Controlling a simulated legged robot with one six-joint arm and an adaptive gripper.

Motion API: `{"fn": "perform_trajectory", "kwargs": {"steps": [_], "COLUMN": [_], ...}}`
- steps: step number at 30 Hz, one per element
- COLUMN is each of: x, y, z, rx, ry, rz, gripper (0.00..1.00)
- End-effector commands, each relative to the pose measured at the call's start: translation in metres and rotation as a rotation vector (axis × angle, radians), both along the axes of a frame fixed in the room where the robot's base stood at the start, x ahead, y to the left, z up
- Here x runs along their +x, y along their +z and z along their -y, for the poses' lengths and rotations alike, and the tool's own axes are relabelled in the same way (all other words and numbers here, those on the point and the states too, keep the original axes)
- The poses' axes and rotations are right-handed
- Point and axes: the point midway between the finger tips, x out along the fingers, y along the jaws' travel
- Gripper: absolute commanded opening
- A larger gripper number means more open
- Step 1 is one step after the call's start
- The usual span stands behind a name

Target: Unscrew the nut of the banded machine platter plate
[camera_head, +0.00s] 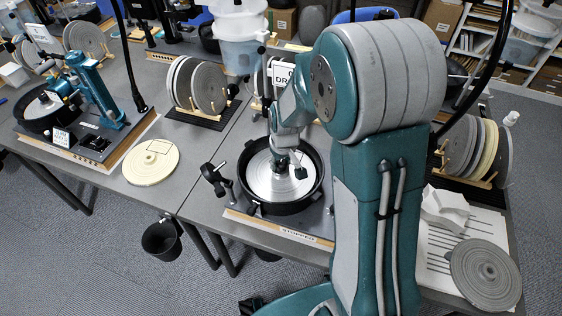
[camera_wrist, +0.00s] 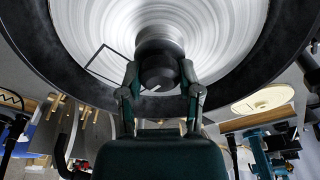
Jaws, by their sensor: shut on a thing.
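The machine platter plate (camera_head: 265,186) is a silver disc inside a round black basin (camera_head: 247,196) in the middle of the head view. In the wrist view the plate (camera_wrist: 85,35) shows fine circular bands and a thin dark square outline. The nut (camera_wrist: 158,50) is a dark round knob at the plate's centre. My gripper (camera_wrist: 160,80) is shut on the nut, one finger on each side. In the head view my gripper (camera_head: 281,160) comes down over the plate's centre and mostly hides the nut.
A "STOPPED" label (camera_head: 297,235) lies on the machine's front edge. A cream disc (camera_head: 151,163) lies on the table to the left. Racks of discs (camera_head: 200,92) stand behind and at right. A grey disc (camera_head: 484,274) lies front right. A second machine (camera_head: 85,95) stands at left.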

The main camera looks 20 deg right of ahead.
Motion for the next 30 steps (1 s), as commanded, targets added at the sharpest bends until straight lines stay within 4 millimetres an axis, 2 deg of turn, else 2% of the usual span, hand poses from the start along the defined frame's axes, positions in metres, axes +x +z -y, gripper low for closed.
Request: {"fn": "perform_trajectory", "kwargs": {"steps": [10,22,30], "x": [-0.0002,-0.0005,-0.0006], "y": [-0.0011,-0.0012,-0.0014], "z": [0.0005,0.0001,-0.0001], "rx": [0.000,0.000,0.001], "ry": [0.289,0.342,0.588], "rz": [-0.002,-0.002,-0.003], "gripper": [0.00,0.00,0.00]}}
